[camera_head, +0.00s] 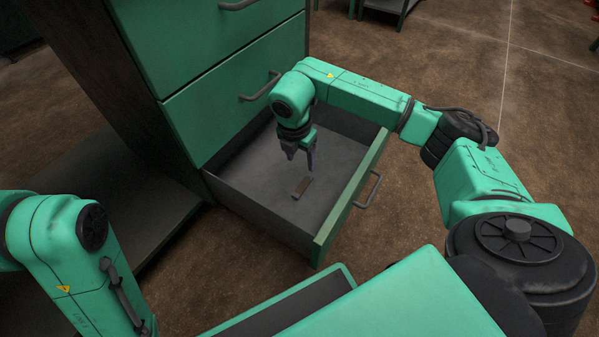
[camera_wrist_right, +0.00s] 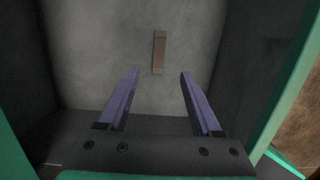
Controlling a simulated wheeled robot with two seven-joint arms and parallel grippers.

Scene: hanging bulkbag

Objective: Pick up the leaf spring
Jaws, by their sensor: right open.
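The leaf spring, a small brown flat bar (camera_head: 302,188), lies on the grey floor of the open drawer (camera_head: 240,192). In the right wrist view the bar (camera_wrist_right: 158,52) lies lengthwise, beyond the fingertips and roughly between their lines. My right gripper (camera_head: 300,162) hangs down inside the drawer, above and a little behind the bar, apart from it. Its two purple fingers (camera_wrist_right: 158,72) are open with nothing between them. My left arm shows at the lower left in the head view, but its gripper is out of view.
The green cabinet (camera_head: 205,45) stands behind the drawer, with closed drawers above. The drawer's front panel (camera_head: 352,195) and side walls enclose the bar. Brown floor (camera_head: 480,70) lies open to the right.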

